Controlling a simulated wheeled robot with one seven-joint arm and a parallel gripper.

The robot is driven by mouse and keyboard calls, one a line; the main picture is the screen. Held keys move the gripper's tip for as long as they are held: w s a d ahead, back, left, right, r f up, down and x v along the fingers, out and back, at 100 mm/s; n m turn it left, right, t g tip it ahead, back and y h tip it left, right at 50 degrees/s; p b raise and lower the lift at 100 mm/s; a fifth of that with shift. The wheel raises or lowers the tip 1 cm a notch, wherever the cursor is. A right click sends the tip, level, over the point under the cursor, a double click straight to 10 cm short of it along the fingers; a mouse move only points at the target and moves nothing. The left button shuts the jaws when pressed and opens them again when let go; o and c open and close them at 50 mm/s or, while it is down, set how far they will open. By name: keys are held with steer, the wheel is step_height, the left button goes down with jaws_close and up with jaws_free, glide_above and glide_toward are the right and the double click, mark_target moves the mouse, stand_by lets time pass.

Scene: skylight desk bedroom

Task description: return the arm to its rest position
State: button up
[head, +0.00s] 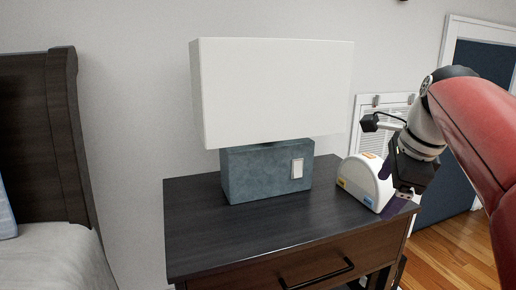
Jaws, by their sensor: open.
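My red and white arm (470,125) reaches in from the right edge of the head view. My gripper (389,189) is open at the right side of the nightstand, with its dark purple fingers pointing down and left. It is right beside a white rounded device (362,180) with orange and blue labels. One finger overlaps the device's right edge in the picture; I cannot tell whether they touch. The device stands upright on the dark nightstand top (235,235). No object shows in my gripper.
A lamp with a white box shade (275,93) and blue-grey base (265,172) stands left of the device. A bed (45,262) with a dark headboard (38,140) is at left. A white wall vent (376,107) is behind. Wooden floor (460,245) shows at right.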

steer(key=s+a+f+n, duration=0.4)
steer(key=s+f+n, duration=0.4)
steer(key=f+n, duration=0.1)
steer(key=s+a+f+n+t+h, duration=0.1)
steer(key=s+a+f+n, duration=0.4)
steer(key=s+f+n, duration=0.3)
steer(key=f+n, duration=0.1)
steer(key=n, duration=0.3)
steer(key=shift+f, duration=0.4)
steer(key=shift+s+a, duration=0.1)
